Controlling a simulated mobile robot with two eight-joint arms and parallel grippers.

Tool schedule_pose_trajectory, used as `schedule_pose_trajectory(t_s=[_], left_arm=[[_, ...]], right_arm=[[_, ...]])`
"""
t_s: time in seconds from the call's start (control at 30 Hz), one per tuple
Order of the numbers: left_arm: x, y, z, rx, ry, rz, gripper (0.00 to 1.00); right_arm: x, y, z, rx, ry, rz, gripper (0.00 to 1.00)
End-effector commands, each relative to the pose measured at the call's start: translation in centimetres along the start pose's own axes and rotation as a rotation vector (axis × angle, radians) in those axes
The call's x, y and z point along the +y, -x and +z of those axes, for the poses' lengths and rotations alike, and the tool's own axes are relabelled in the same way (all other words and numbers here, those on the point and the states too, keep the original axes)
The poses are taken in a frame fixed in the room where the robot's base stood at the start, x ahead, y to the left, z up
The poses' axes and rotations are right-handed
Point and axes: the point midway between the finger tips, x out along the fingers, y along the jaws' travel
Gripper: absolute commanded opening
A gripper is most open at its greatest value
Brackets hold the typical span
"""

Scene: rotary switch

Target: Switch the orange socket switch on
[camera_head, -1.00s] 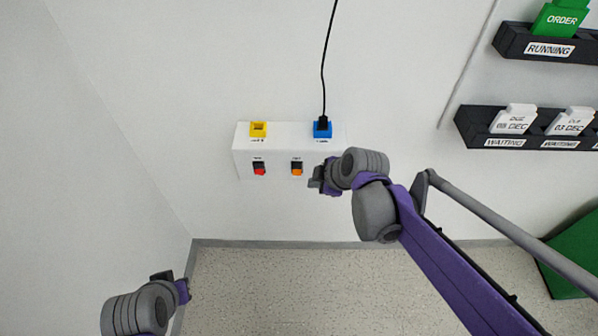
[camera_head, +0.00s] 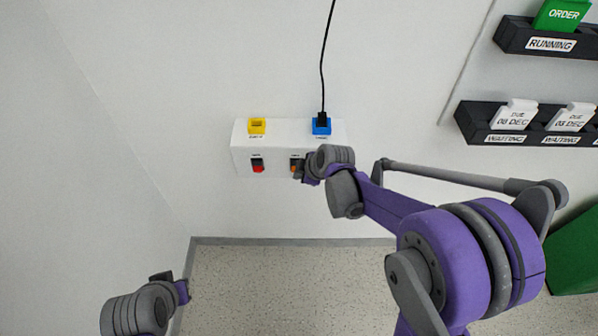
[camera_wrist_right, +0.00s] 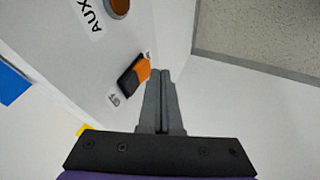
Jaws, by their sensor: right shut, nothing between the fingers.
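The orange socket switch (camera_head: 293,168) is an orange and black rocker on the front of a white wall box (camera_head: 278,155), right of a red and black switch (camera_head: 258,166). My right gripper (camera_head: 301,175) is shut and empty, at the right side of the orange switch and partly covering it. In the right wrist view, the shut fingers (camera_wrist_right: 160,78) end close beside the orange half of the rocker (camera_wrist_right: 143,70); I cannot tell whether they touch it. My left gripper (camera_head: 175,283) is at the lower left, far from the box; its jaws are unclear.
A yellow socket (camera_head: 257,126) and a blue socket (camera_head: 321,126) sit on the box top; a black plug and cable (camera_head: 322,75) rise from the blue one. Card racks (camera_head: 545,42) hang at the right. A green object (camera_head: 578,255) stands lower right. The floor below is clear.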

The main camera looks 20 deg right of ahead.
Motion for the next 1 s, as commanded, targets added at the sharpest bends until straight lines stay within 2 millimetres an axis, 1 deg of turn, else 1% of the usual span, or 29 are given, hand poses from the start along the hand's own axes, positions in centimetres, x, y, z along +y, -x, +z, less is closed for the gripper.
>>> schedule_pose_trajectory(t_s=[0.13,0.43,0.57,0.87,1.0], left_arm=[[0.0,0.1,-0.13,0.001,0.0,0.0,0.0],[0.0,0.07,-0.08,0.001,0.0,0.0,0.0],[0.0,-0.46,0.56,-0.005,0.0,0.0,0.0],[0.0,-0.22,0.27,-0.003,0.0,0.0,0.0],[0.0,0.05,-0.07,0.001,0.0,0.0,0.0]], right_arm=[[0.52,-0.34,0.06,0.0,0.0,0.0,0.0],[0.52,-0.38,0.07,0.0,0.0,0.0,0.0],[0.46,-0.84,0.27,0.008,0.015,0.039,0.0],[0.79,-0.55,0.07,0.009,0.016,0.042,0.0],[1.04,-0.1,-0.16,0.009,0.016,0.042,0.0]])
